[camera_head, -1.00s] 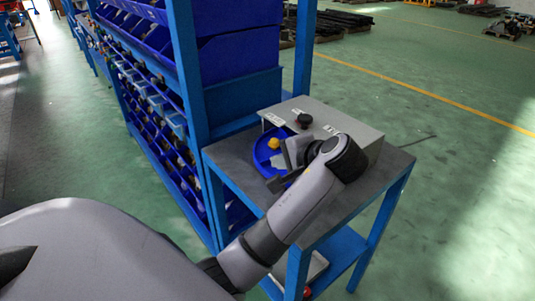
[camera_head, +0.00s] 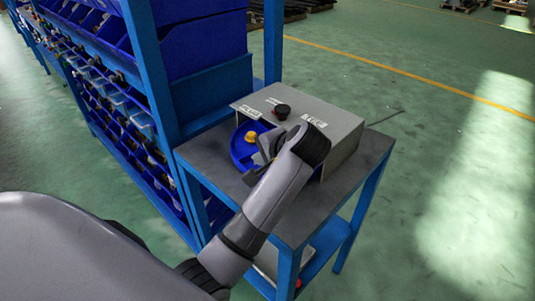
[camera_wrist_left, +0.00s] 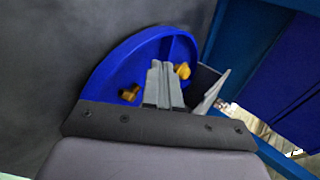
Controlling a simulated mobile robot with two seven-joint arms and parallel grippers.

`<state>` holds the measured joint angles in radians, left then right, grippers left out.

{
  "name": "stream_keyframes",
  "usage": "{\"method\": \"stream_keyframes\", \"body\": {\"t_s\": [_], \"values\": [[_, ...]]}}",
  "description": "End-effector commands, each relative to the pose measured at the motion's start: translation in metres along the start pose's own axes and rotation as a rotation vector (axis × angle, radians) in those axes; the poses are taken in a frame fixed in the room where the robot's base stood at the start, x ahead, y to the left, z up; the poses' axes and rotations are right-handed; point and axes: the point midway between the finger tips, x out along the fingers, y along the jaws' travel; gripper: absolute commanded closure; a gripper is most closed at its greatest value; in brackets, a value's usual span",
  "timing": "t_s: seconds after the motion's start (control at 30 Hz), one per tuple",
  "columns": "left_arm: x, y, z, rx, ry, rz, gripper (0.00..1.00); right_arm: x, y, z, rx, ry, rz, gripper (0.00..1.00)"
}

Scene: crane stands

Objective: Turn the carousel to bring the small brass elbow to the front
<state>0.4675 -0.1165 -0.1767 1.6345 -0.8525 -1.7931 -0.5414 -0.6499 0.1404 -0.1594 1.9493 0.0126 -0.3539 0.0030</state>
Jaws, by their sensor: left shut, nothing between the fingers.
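The blue carousel (camera_head: 238,151) sticks out from under a grey housing on a small table. It also shows in the left wrist view (camera_wrist_left: 108,76), with a divider between its compartments. A yellow-brass piece (camera_wrist_left: 183,70) lies right of the fingers there and also shows in the head view (camera_head: 251,136). A smaller, darker brass piece (camera_wrist_left: 129,93) lies left of the fingers. I cannot tell surely which is the small elbow. My left gripper (camera_wrist_left: 163,84) is shut and empty over the carousel. Whether it touches the carousel is unclear. My right gripper is not in view.
The grey housing (camera_head: 335,126) has a dark knob (camera_head: 282,111) and white labels on top. The dark tabletop (camera_head: 300,204) is bare in front. A blue rack with bins (camera_head: 205,48) stands close on the left. Green floor lies open to the right.

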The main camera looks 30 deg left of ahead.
Motion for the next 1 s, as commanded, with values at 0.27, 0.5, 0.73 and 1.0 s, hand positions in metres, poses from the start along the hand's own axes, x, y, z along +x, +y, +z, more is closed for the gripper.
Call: {"method": "stream_keyframes", "body": {"t_s": [0.27, 0.5, 0.73, 1.0], "values": [[0.035, 0.000, 0.000, 0.000, -0.001, 0.000, 1.00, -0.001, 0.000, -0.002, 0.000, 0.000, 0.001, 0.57], [0.040, 0.000, 0.000, -0.002, 0.001, 0.000, 1.00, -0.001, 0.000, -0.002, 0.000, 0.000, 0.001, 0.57], [0.040, 0.000, 0.000, -0.001, 0.000, 0.000, 1.00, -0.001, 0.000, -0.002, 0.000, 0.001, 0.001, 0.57], [0.045, -0.005, -0.010, -0.002, 0.001, -0.001, 1.00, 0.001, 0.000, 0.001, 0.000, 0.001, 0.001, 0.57]]}}
